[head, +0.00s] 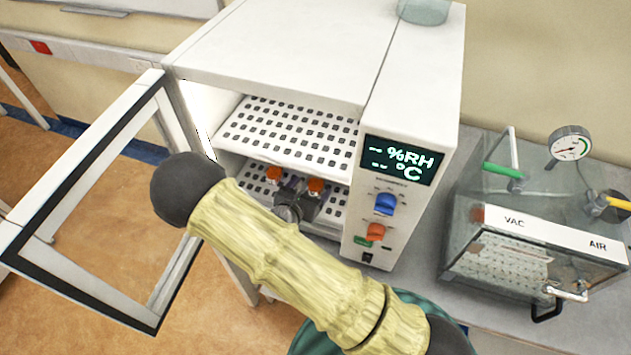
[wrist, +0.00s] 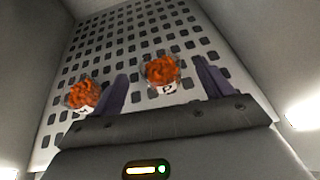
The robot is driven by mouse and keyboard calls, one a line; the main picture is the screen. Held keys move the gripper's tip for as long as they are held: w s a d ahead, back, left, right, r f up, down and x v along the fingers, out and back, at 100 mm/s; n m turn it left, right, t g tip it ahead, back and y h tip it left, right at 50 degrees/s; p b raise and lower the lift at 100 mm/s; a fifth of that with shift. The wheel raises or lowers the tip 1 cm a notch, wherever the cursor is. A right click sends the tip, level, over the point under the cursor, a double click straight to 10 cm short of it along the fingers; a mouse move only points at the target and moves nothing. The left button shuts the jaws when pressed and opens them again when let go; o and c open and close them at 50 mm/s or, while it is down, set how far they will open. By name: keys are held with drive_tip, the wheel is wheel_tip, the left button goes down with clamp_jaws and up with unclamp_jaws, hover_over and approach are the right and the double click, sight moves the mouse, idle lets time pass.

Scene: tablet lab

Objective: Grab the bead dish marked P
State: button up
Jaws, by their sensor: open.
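The dish marked P (wrist: 160,72) holds orange-red beads and has a white label on its near side. In the wrist view it stands between and a little beyond the tips of my open gripper (wrist: 163,78). A second dish of similar beads (wrist: 82,94) stands outside the left finger; its label is partly hidden and hard to read. In the head view my gripper (head: 297,195) reaches into the chamber over the lower perforated shelf. Orange beads show there on the left (head: 273,174) and right (head: 316,186); their labels cannot be read.
The white chamber (head: 280,45) has its glass door (head: 85,165) swung open to the left. An upper perforated shelf (head: 285,132) lies close above the lower shelf (head: 254,184). The control panel (head: 385,215) is right of the opening. A clear vacuum box (head: 530,255) stands farther right.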

sight(314, 185)
drive_tip(key=shift+w+d+f, duration=0.2)
drive_tip(key=shift+w, duration=0.2)
drive_tip(key=shift+w+d+p, duration=0.2)
drive_tip(key=shift+w+p, duration=0.2)
drive_tip(key=shift+p, duration=0.15)
drive_tip(key=p+x, duration=0.2)
drive_tip(key=x, duration=0.1)
drive_tip(key=shift+w+f, duration=0.1)
drive_tip(key=shift+f, duration=0.05)
drive_tip(key=shift+w+d+f, duration=0.15)
drive_tip(key=shift+w+f, duration=0.15)
drive_tip(key=shift+w, duration=0.15)
drive_tip(key=shift+c, duration=0.2)
drive_tip(key=c, duration=1)
